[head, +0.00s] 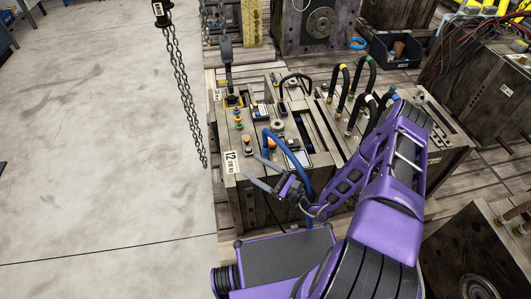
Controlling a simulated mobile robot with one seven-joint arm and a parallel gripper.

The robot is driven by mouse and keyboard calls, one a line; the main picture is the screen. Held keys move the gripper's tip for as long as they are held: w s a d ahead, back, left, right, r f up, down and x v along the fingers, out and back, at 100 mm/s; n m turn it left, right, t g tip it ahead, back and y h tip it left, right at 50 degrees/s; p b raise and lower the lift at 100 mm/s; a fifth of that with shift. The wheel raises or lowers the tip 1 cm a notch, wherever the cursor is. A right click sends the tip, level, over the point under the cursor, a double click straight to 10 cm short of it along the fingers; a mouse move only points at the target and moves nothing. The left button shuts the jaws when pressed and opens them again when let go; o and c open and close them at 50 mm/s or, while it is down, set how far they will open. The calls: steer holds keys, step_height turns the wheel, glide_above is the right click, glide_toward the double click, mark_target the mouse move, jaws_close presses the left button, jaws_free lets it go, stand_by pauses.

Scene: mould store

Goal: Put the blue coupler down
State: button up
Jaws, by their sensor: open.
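My gripper (250,166) is open, with two grey fingers spread above the front of the near mould block (232,180), which is marked 12. Nothing shows between the fingers. I cannot single out the blue coupler with certainty. A blue hose (290,150) arches over the block just behind the gripper, and its lower part passes behind my wrist. Small fittings with orange and green tops stand on the block, such as an orange one (247,141) beyond the fingers. Whether any is the coupler is too small to tell.
A chain (186,95) hangs left of the block. Black hoses with coloured bands (357,78) rise from the mould to the right. A dark bin (395,50) and a blue ring-like item (359,43) lie behind. Bare concrete floor (95,150) is open at left.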

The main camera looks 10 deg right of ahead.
mark_target(267, 151)
steer(key=d+f+m+t+h, duration=0.4)
steer(key=d+f+m+h, duration=0.3)
steer(key=d+m+h, duration=0.25)
steer(key=shift+n+h, duration=0.35)
steer(key=shift+h, duration=0.1)
steer(key=x, duration=1.2)
steer(key=shift+s+a, duration=0.1)
steer(key=shift+a, duration=0.15)
steer(key=shift+f+b+x, duration=0.15)
steer(key=shift+b+x, duration=0.1)
steer(key=shift+x, duration=1.05)
steer(key=shift+f+b+x, duration=0.15)
steer(key=shift+b+x, duration=0.1)
steer(key=shift+x, duration=1.05)
jaws_close()
